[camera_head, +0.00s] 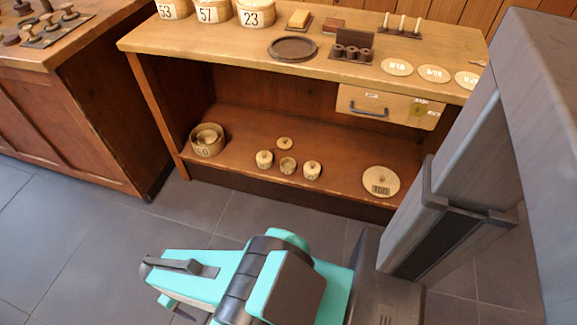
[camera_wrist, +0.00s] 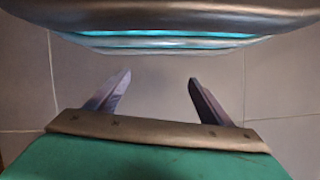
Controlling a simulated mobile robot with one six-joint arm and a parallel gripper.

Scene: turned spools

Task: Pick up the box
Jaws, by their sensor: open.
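Several round wooden boxes are in the head view, and I cannot tell which one the task means. Three numbered ones stand at the back left of the bench top: box 53 (camera_head: 174,10), box 57 (camera_head: 212,12) and box 23 (camera_head: 256,14). A larger open round box (camera_head: 207,146) stands at the left of the lower shelf with something round inside. Small round boxes (camera_head: 265,160) sit mid-shelf, some with knobbed lids. My gripper (camera_wrist: 156,86) is open and empty in the wrist view, with grey floor tiles behind its fingers. It is apart from every box.
The bench (camera_head: 230,48) holds a dark round tray (camera_head: 293,49), a dark spool rack (camera_head: 352,50), pegs (camera_head: 402,25) and pale discs (camera_head: 397,67). A drawer (camera_head: 385,106) hangs below. A lid (camera_head: 381,182) lies on the shelf at right. A cabinet (camera_head: 70,110) stands left. Floor in front is clear.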

